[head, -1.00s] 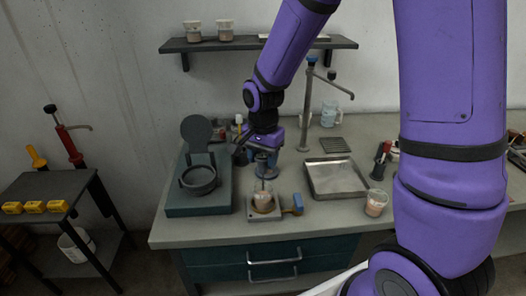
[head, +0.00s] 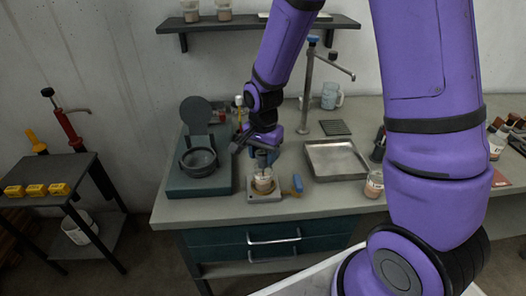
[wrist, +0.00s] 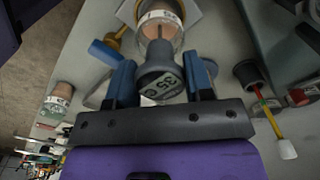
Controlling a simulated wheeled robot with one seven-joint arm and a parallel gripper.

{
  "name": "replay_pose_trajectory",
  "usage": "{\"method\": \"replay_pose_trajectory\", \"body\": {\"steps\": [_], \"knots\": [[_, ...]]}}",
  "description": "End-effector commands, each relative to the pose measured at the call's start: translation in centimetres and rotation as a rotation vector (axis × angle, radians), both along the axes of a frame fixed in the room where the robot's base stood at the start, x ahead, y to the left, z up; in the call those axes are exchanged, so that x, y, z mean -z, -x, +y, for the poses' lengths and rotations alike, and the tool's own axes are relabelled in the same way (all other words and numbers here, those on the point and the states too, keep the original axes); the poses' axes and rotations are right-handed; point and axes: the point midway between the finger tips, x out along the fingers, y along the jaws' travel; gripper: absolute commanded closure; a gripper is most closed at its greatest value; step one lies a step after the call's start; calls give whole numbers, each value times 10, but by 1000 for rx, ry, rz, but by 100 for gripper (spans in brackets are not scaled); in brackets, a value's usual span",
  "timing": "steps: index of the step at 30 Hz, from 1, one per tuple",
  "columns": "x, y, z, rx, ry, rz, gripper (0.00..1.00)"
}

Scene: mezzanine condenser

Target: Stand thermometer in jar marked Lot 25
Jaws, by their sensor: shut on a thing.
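My gripper (wrist: 160,85) is shut on the thermometer (wrist: 160,72), which has a dark round head with a digital display. In the head view my gripper (head: 262,148) is just above a glass jar (head: 263,184) on a small board. The thermometer points down, and its probe appears to reach into the mouth of this jar, which also shows in the wrist view (wrist: 145,32). The jar has a white label band and pinkish contents. I cannot tell whether the probe touches the bottom.
Another jar (head: 374,185) stands at right by a metal tray (head: 335,175). A dark round-plated device (head: 198,185) is at left. A blue-handled tool (head: 297,184) lies beside the board. A pot holding a yellow stick (wrist: 250,76) is close to my gripper. Two jars (head: 191,11) (head: 224,10) stand on the shelf.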

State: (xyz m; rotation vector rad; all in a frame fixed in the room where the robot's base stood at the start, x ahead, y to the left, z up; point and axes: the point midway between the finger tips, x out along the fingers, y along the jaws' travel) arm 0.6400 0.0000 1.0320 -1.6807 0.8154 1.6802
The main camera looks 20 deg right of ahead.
Motion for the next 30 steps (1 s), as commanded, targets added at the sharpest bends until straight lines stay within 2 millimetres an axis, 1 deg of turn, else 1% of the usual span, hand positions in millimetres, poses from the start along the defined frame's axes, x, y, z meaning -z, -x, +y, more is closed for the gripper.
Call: {"method": "replay_pose_trajectory", "body": {"steps": [5, 6, 8, 9, 10, 20, 23, 25, 30], "knots": [[0, 0, 0, 0, 0, 0, 79], [0, 0, 0, 0, 0, 0, 50], [0, 0, 0, 0, 0, 0, 37], [0, 0, 0, 0, -1, -1, 27], [0, 0, 0, 0, -1, -1, 23], [-3, 0, 0, 0, 0, -2, 23], [-11, -1, 0, 0, -1, -4, 23], [-20, -1, 0, 0, -1, -4, 23], [-50, -1, 0, 0, -1, -7, 23]]}}
